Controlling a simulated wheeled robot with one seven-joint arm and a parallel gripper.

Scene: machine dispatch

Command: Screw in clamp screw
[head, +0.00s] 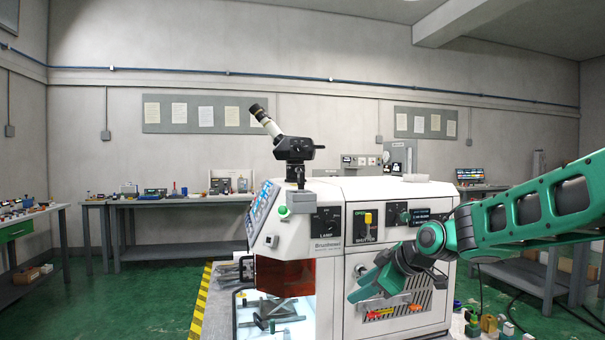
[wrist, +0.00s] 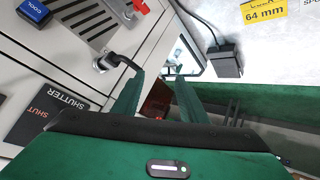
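The white machine (head: 300,240) stands at centre in the head view, with an orange-red shield (head: 283,278) over its open work chamber. A dark stage (head: 270,312) stands inside the chamber. I cannot clearly identify the clamp screw in either view. My gripper (head: 358,283) is in front of the machine's right front panel. In the wrist view its two green fingers (wrist: 158,74) are apart, with nothing visibly held between them. A black curved fitting (wrist: 122,62) on a round metal base is on the panel just left of the fingertips.
A slotted vent (head: 405,298) with red and yellow pieces is right of my gripper. A microscope eyepiece (head: 272,124) rises above the machine. Small coloured items (head: 490,324) stand at lower right. In the wrist view, a black box (wrist: 224,60) with a cable lies on a pale surface.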

